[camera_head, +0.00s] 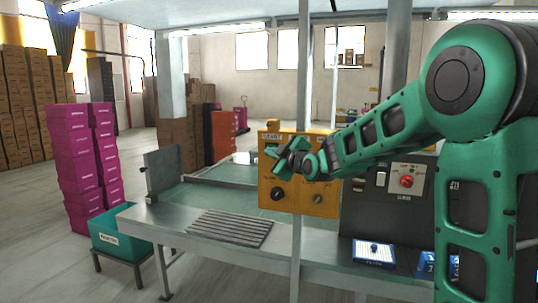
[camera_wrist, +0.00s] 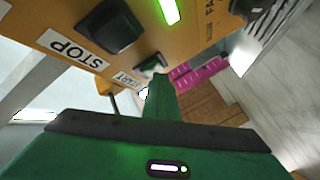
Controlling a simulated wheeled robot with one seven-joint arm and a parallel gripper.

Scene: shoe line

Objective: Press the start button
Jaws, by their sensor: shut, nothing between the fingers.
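The orange control panel (camera_head: 265,208) stands on a post in the middle of the head view. Its START label (camera_head: 272,137) is at the upper left. In the wrist view, where the panel is upside down, the green start button (camera_wrist: 152,63) sits beside the START label (camera_wrist: 126,80). My green gripper (camera_head: 272,151) is shut and empty at the panel's upper left. In the wrist view its fingers (camera_wrist: 160,82) end right at the start button and cover part of it. I cannot tell whether they touch it.
A dark square button (camera_wrist: 110,25) is by the STOP label (camera_wrist: 72,48), near a lit green lamp (camera_wrist: 168,10). Black knobs (camera_head: 277,193) sit low on the panel. A red button (camera_head: 406,181) is on a grey box. A steel bench (camera_head: 180,225) lies below.

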